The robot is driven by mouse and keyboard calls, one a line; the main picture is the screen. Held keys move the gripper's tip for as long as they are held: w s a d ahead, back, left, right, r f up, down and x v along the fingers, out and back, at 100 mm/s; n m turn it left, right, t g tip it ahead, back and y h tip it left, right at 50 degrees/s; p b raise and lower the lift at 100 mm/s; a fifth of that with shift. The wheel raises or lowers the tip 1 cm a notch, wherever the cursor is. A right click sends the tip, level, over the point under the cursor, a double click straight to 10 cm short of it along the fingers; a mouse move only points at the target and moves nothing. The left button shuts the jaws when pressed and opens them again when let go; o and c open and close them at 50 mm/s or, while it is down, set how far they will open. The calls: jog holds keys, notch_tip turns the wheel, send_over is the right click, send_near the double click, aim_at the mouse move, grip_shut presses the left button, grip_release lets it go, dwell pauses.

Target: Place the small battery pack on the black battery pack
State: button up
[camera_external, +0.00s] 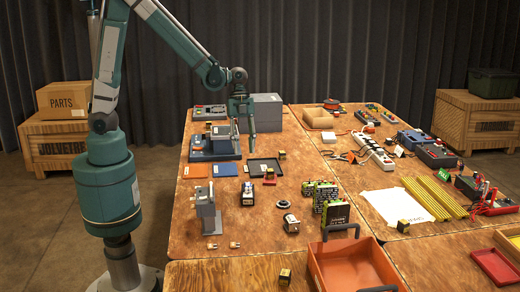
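My gripper (243,130) hangs pointing down over the back left of the table, above the area of the blue devices. Its fingers look spread apart, and I see nothing held between them. Several black packs with green tops stand grouped mid-table; the front one (335,213) is the largest in view, with others behind it (325,195) and (307,187). Small black and yellow cubes lie scattered: one by the dark tray (282,155), one nearer (269,174), one at the front (285,277), one at right (403,225). I cannot tell which is the small battery pack.
A red-orange crate (318,272) with dark handles stands at the front. A grey box (267,113) and blue devices (215,148) stand near my gripper. A grey upright fixture (205,209) stands front left. Yellow rods (432,198) and a power strip (373,151) lie right.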

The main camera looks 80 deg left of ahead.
jog(key=s+a+r+n+t+y, duration=0.2)
jog(key=s+a+r+n, duration=0.3)
jog(key=s+r+n, duration=0.3)
jog(key=s+a+r+n+t+y, duration=0.2)
jog(key=s+a+r+n+t, duration=0.2)
jog(key=s, duration=0.8)
jog(key=shift+s+a+r+n+t, duration=0.25)
jog(key=shift+a+r+n, duration=0.8)
jog(key=shift+r+n, duration=1.25)
jog(key=shift+w+f, duration=0.1)
jog(key=shift+f, duration=0.05)
